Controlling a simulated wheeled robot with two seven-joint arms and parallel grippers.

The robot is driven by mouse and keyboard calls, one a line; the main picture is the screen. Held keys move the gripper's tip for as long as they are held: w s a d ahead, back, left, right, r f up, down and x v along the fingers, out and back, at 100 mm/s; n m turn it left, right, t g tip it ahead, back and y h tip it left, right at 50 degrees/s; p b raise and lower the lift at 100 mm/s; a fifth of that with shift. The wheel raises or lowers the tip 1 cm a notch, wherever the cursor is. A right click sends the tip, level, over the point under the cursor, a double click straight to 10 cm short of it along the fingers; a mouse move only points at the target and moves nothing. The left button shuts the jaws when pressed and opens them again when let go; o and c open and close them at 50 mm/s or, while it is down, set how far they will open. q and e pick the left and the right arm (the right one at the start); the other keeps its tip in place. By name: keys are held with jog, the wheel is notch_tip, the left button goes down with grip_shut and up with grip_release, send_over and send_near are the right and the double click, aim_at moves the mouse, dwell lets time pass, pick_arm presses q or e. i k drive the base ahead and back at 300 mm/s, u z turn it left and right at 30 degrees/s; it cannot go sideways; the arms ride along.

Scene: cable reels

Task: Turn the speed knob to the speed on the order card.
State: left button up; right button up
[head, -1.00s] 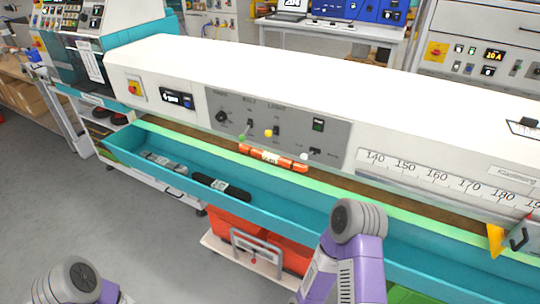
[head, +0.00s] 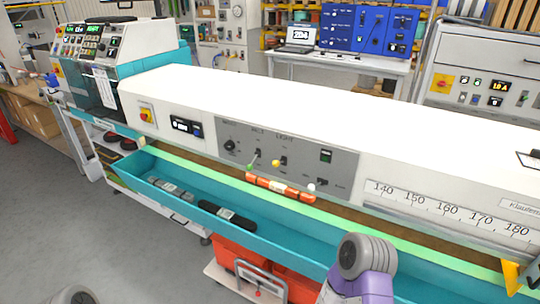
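The grey control panel (head: 300,160) is on the front of the long white machine. A round black knob (head: 230,146) sits at its left end; its lettering is too small to read, so I cannot tell its setting. A white sheet (head: 104,86) hangs on the teal and white machine at the left and may be the order card; its writing is unreadable. A purple and grey link of my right arm shows at the bottom, in front of the trough. A bit of my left arm shows at the bottom left. Neither gripper is in view.
A teal trough (head: 290,252) runs along the machine front, holding dark tools (head: 227,215). An orange bar (head: 280,187) lies below the panel. A small dark display (head: 186,127) and a yellow-red switch (head: 146,115) are left of the panel. Floor at left is clear.

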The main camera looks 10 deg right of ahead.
aim_at(228, 145)
jog(key=k, duration=0.9)
jog(key=z, duration=1.6)
jog(key=i, duration=1.1)
jog(key=z, duration=0.35)
